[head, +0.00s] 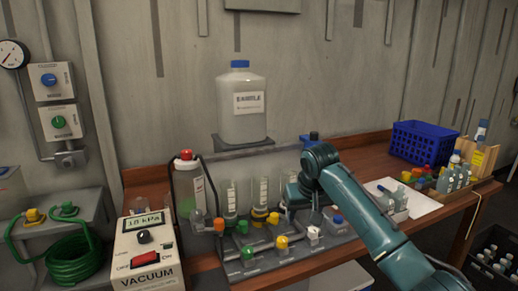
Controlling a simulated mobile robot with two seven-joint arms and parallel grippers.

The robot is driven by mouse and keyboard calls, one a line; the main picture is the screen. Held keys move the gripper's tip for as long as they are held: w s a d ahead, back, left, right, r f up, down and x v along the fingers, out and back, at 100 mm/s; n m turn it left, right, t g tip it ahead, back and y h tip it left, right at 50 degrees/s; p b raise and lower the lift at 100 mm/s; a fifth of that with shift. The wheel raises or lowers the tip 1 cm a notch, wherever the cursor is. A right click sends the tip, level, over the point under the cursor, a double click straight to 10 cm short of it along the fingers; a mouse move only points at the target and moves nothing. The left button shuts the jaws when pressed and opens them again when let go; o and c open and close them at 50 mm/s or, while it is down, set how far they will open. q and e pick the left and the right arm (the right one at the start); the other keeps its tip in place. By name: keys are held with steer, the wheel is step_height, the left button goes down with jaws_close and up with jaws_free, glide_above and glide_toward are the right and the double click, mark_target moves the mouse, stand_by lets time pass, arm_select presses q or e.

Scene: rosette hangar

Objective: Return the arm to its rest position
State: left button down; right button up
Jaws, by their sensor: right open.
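My right arm comes in from the lower right, a teal arm that bends at the top in front of the workbench (365,153). My right gripper (297,198) is open and points down over the manifold rack, close to the upright clear tubes (261,192). Its fingertips are small and partly hidden by the arm, and I see nothing held in it. The manifold (265,262) has green, yellow, orange and white valve knobs along its front. My left gripper is not in view.
A large clear sample bottle (241,108) with a blue cap stands on a raised shelf behind. A vacuum controller (148,252) is at the left front, beside a red-capped bottle (188,190). A blue basket (424,143) and a bottle tray (455,180) stand at the right.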

steer(key=s+a+f+t+y, duration=0.15)
steer(key=s+f, duration=0.45)
steer(key=f, duration=0.6)
steer(key=s+a+f+t+y, duration=0.1)
steer(key=s+f+y, duration=0.1)
steer(key=s+f, duration=0.7)
steer(key=s+d+f+t, duration=0.2)
steer(key=s, duration=0.8)
steer(key=s+d+f+n+t, duration=0.1)
steer(key=s+d+f, duration=0.1)
steer(key=s, duration=0.8)
steer(key=shift+d+f+t+h, duration=0.35)
steer(key=shift+d, duration=0.5)
